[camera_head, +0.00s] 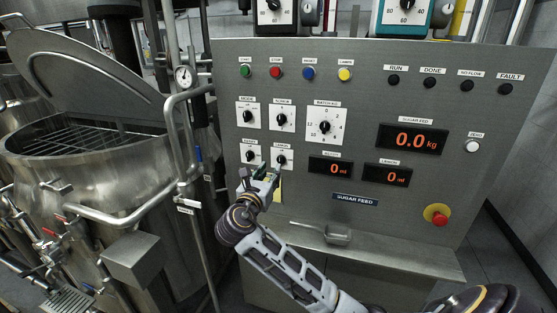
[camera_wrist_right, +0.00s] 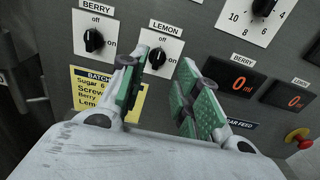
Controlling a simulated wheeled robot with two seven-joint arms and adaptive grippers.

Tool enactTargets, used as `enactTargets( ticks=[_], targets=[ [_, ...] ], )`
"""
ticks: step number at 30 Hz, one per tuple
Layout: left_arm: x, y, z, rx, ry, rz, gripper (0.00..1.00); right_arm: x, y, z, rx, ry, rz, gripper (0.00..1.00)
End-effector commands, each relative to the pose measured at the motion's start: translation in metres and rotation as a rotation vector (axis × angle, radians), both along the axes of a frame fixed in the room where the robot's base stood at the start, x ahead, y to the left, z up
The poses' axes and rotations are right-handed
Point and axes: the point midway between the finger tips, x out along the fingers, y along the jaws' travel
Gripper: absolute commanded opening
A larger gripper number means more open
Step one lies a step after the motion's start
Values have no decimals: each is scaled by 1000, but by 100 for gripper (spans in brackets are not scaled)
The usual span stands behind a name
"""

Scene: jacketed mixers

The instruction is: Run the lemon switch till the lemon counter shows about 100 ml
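The lemon switch (camera_head: 281,160) is a black knob on a white plate on the grey panel. It also shows in the wrist view (camera_wrist_right: 157,58), with its pointer up toward "off". My right gripper (camera_head: 268,178) is just below the switch in the head view. In the wrist view my right gripper (camera_wrist_right: 160,75) is open, with green-padded fingers to either side of the knob and nothing between them; contact cannot be told. The lemon counter (camera_head: 388,175) shows 0 ml, also in the wrist view (camera_wrist_right: 290,95). My left gripper is not in view.
The berry switch (camera_wrist_right: 94,40) stands close left of the lemon plate, also toward "off". The berry counter (camera_head: 331,167) reads 0 ml. A red emergency button (camera_head: 437,215) is at lower right. A shelf with a scoop (camera_head: 338,234) juts out below. A steel mixer (camera_head: 90,180) stands left.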

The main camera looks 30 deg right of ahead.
Motion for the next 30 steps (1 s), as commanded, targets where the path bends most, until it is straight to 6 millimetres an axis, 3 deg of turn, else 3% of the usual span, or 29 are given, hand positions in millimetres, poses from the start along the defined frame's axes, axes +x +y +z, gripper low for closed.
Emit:
enactTargets(
  ticks=[18,30],
  targets=[
    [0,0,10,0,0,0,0,52,-61,1,-1,1,-1,32],
    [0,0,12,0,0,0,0,62,-73,0,1,1,0,32]
  ],
)
